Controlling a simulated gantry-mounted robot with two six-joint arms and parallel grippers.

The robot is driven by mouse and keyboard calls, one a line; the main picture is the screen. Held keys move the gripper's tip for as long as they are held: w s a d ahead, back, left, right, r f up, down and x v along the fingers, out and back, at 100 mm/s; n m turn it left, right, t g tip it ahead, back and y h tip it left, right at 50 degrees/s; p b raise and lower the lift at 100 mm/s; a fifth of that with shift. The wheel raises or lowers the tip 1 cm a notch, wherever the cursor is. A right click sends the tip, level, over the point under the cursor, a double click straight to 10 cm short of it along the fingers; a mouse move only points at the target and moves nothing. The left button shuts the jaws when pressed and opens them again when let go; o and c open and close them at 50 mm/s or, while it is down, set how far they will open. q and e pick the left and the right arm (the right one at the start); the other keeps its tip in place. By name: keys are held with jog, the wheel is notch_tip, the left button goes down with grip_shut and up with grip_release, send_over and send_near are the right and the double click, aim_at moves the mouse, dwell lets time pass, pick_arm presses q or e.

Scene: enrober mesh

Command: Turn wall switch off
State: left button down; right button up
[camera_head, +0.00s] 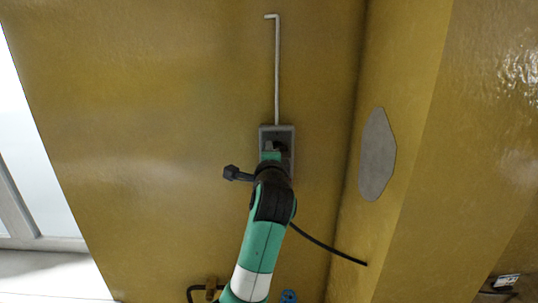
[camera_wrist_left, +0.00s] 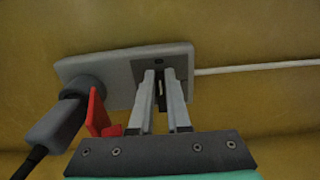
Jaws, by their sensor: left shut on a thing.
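The wall switch is a grey plate (camera_head: 288,131) on the yellow-brown wall. In the left wrist view its plate (camera_wrist_left: 118,68) lies across the upper middle, with a dark panel (camera_wrist_left: 152,62) at its right end. My left gripper (camera_head: 271,150) is at the plate in the head view, its fingers mostly hidden by my own arm. In the left wrist view the two grey fingers of my left gripper (camera_wrist_left: 161,80) reach to the dark panel, closed on a small dark part of the switch. The switch's position is hidden between the fingers. My right gripper is not in view.
A dark plug (camera_wrist_left: 62,120) with a black cable sits in the left end of the plate; a red piece (camera_wrist_left: 97,114) stands beside it. The cable (camera_head: 330,248) also shows right of my arm. A pale conduit (camera_head: 277,75) runs up the wall. A grey plate (camera_head: 378,155) is at right.

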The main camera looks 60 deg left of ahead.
pick_arm(q)
jog(key=shift+w+d+f, duration=0.1)
jog(key=shift+w+f, duration=0.05)
jog(key=shift+f, duration=0.05)
dwell(0.3)
jog(key=c, duration=0.9)
grip_release()
jog(key=shift+r, duration=0.1)
jog(key=b+v, duration=0.3)
jog(key=v, duration=0.8)
jog(key=shift+d, duration=0.35)
